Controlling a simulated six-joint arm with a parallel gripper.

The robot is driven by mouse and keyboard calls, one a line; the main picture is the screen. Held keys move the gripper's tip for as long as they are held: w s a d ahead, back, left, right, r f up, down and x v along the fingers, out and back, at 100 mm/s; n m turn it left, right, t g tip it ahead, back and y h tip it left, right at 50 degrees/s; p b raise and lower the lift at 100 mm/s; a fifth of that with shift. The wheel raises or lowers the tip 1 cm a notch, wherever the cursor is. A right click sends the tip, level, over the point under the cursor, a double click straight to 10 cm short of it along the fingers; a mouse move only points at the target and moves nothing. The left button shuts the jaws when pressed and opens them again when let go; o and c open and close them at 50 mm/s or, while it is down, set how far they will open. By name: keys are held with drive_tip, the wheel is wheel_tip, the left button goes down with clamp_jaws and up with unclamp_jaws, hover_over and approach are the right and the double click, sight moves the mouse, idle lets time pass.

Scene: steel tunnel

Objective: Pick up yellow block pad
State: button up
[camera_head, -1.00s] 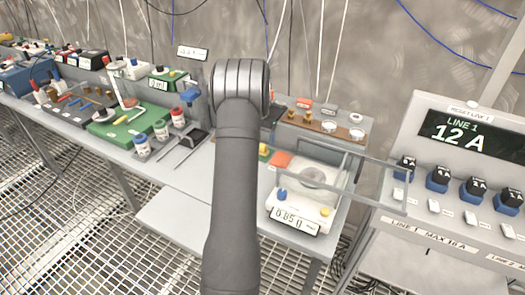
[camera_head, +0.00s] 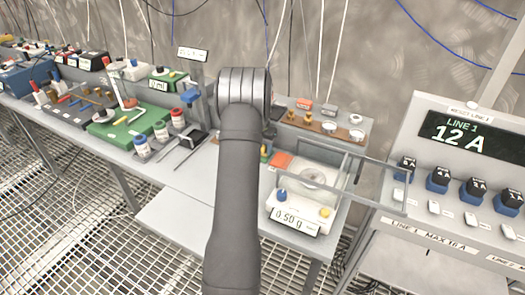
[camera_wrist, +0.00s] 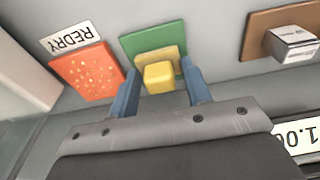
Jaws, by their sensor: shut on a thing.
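In the wrist view the yellow block pad (camera_wrist: 159,77), a small yellow block on a flat yellow base, lies between the two blue fingers of my gripper (camera_wrist: 160,88). My gripper is shut on it. Behind it is a green pad (camera_wrist: 140,42), partly covered by the yellow piece; I cannot tell whether they touch.
A brown board (camera_wrist: 262,36) with a white-topped piece is at right. In the head view, a balance (camera_head: 300,205) with clear walls stands right of my arm; bottles (camera_head: 160,130) stand left.

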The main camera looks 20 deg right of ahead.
wheel_tip(320, 180, up, 10)
idle(0.5)
